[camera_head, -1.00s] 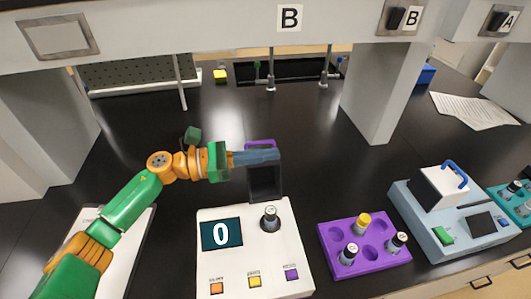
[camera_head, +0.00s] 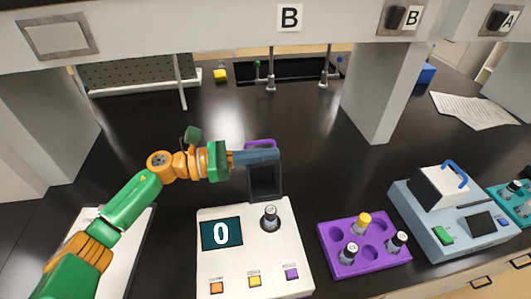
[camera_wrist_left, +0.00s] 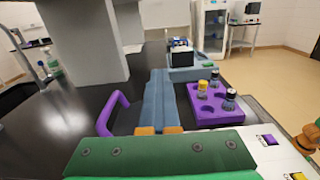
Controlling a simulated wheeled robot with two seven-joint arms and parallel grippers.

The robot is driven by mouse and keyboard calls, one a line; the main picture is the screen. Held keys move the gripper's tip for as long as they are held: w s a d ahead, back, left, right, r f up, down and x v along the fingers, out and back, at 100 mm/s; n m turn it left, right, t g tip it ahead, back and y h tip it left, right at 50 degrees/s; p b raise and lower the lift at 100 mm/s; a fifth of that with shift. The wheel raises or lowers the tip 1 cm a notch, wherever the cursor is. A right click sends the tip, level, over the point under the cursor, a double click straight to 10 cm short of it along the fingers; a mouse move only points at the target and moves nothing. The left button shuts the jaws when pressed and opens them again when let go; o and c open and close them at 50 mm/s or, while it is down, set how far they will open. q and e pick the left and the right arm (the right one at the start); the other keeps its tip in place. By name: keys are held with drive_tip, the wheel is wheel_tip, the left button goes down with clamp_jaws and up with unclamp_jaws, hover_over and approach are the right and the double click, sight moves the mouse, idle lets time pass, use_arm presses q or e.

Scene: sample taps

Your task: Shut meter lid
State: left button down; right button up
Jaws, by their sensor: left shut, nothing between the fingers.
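The white meter (camera_head: 258,262) stands on the black bench, its screen reading 0, with orange, yellow and purple buttons along the front. A dark-capped vial (camera_head: 270,217) stands in the meter's top. The dark, hollow lid (camera_head: 265,180) stands raised at the meter's back, with a purple handle (camera_head: 260,143) on its far side; the handle also shows in the left wrist view (camera_wrist_left: 112,115). My left gripper (camera_head: 272,155) is shut and empty, its fingers lying across the lid's upper edge beside the handle. Whether they touch the lid is hard to tell. My right gripper is not in view.
A purple rack (camera_head: 337,261) holding several vials stands right of the meter. Beyond it is a grey-blue device (camera_head: 463,232) with a blue-handled lid. A grey pillar (camera_head: 380,95) rises behind. The bench behind the meter is mostly clear.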

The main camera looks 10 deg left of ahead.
use_arm(q)
drive_tip(key=c, duration=1.6)
unclamp_jaws()
drive_tip(key=c, duration=0.9)
unclamp_jaws()
drive_tip(key=b+v, duration=0.4)
drive_tip(key=v, duration=0.3)
drive_tip(key=shift+a+b, duration=0.1)
drive_tip(key=shift+b, duration=0.2)
